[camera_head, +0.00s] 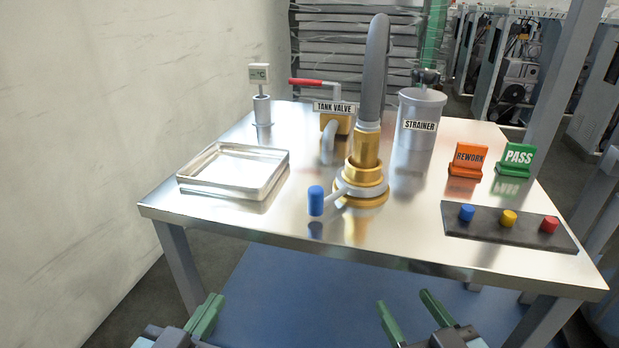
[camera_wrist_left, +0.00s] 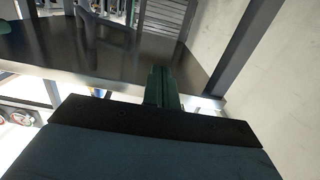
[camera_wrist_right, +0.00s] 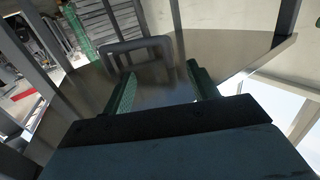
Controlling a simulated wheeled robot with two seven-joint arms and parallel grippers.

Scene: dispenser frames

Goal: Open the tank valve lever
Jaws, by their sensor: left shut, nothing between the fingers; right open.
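The tank valve has a red lever (camera_head: 306,82) that points left, above the "TANK VALVE" label (camera_head: 334,107) and a brass body (camera_head: 338,124) at the back middle of the table. A grey pipe bends down from the body. My left gripper (camera_head: 212,304) is shut and empty in front of the table's front edge, low left in the head view; its closed green fingers show in the left wrist view (camera_wrist_left: 163,72). My right gripper (camera_head: 405,298) is open and empty, also in front of the table edge; its spread fingers show in the right wrist view (camera_wrist_right: 158,78). Both are far from the lever.
A brass fitting (camera_head: 366,150) with a tall grey hose and a blue-knobbed handle (camera_head: 316,200) stands mid-table, in front of the valve. A metal tray (camera_head: 188,182) is left, a strainer (camera_head: 421,108) right. A button strip (camera_head: 490,235) and rework (camera_head: 466,160) and pass (camera_head: 515,159) signs are at right.

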